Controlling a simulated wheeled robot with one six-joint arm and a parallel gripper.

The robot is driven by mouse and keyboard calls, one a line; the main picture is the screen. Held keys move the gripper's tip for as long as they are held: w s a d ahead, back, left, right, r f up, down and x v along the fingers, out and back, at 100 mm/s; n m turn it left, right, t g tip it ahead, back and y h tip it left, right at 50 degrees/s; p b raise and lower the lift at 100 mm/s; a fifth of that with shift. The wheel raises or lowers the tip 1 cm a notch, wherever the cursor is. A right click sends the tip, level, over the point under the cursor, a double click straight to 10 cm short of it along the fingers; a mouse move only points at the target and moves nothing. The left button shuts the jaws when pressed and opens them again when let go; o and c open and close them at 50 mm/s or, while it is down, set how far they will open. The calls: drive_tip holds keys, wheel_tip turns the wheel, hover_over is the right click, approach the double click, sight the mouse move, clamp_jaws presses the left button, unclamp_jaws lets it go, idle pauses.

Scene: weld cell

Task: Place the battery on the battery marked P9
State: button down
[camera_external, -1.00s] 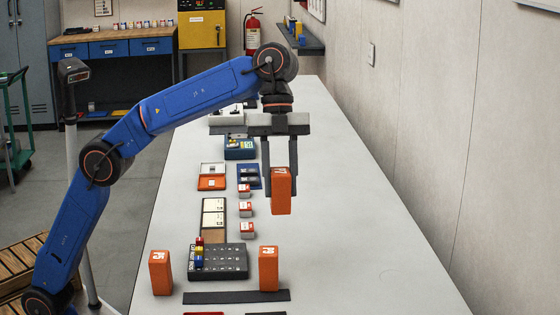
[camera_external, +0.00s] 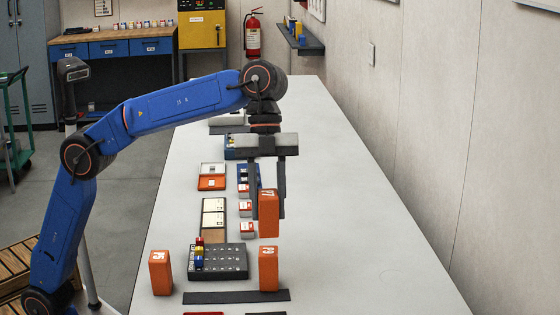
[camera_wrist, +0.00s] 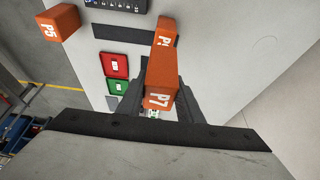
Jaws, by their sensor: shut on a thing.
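My gripper (camera_external: 268,206) is shut on an orange battery (camera_external: 268,222) and holds it upright in the air. Its label reads P7 in the wrist view (camera_wrist: 160,99). Another orange battery (camera_external: 268,270) stands upright on the table, below the held one in the external view, with a small gap showing between them. In the wrist view this standing battery (camera_wrist: 167,27) is partly covered by the held one, and only the start of its label shows. A third orange battery, marked P5 (camera_external: 160,273), stands to the left; it also shows in the wrist view (camera_wrist: 59,22).
A dark tray (camera_external: 232,262) with small coloured pieces stands between the two standing batteries. A dark strip (camera_external: 236,296) lies in front. The table's right side (camera_external: 350,220) is clear.

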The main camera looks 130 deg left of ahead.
sight(268, 220)
drive_tip(key=shift+f, duration=1.8)
drive_tip(key=shift+f, duration=0.4)
drive_tip(key=c, duration=1.3)
unclamp_jaws()
drive_tip(key=shift+f, duration=0.1)
drive_tip(key=shift+o, duration=0.2)
drive_tip(key=shift+r, duration=0.4)
drive_tip(key=v, duration=1.2)
drive_tip(key=shift+r, duration=0.1)
drive_tip(key=shift+d, duration=0.1)
